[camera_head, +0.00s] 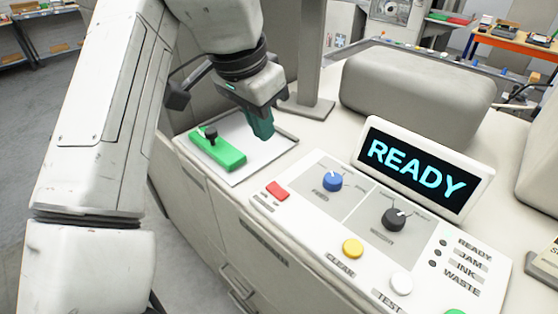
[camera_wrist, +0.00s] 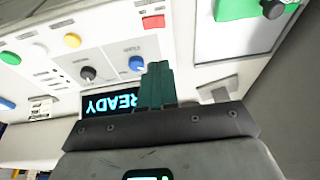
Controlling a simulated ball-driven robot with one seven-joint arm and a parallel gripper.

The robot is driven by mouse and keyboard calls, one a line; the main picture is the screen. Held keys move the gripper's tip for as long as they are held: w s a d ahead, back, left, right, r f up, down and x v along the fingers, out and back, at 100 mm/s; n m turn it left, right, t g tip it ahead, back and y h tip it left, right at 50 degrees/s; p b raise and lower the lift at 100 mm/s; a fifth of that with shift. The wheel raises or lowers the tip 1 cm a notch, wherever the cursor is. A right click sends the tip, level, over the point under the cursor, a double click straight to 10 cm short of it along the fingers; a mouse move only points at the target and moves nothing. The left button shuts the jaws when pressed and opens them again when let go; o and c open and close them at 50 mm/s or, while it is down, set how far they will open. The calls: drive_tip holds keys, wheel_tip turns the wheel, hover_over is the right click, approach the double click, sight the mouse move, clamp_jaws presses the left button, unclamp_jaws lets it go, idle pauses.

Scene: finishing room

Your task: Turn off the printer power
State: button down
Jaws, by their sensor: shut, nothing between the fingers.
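The printer's control panel (camera_head: 313,225) has a lit display reading READY (camera_head: 418,170); the display also shows upside down in the wrist view (camera_wrist: 110,103). A red rocker-like switch (camera_head: 277,190) sits at the panel's left corner; it also shows in the wrist view (camera_wrist: 153,22). Its label is too small to read. Left of the panel, a green block (camera_head: 222,153) with a black knob (camera_head: 211,134) lies on a pale plate (camera_head: 268,155). My gripper (camera_head: 263,134) is shut and empty, its green fingers above the plate, right of the green block. Its fingers show in the wrist view (camera_wrist: 158,68).
The panel also carries a blue knob (camera_head: 332,182), a black knob (camera_head: 394,219), a yellow button (camera_head: 352,248) and a white button (camera_head: 401,283). A grey post (camera_head: 310,55) and a rounded grey housing (camera_head: 415,85) stand behind. Floor is open at left.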

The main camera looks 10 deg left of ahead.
idle(0.3)
drive_tip(key=b, duration=1)
hover_over(276, 184)
drive_tip(key=s, duration=0.1)
wheel_tip(276, 184, down, 11)
drive_tip(key=shift+s+a+f, duration=0.1)
drive_tip(key=shift+a+f, duration=0.05)
drive_tip(key=shift+a+f+b, duration=0.15)
drive_tip(key=shift+f+b, duration=0.95)
drive_tip(key=shift+b, duration=0.25)
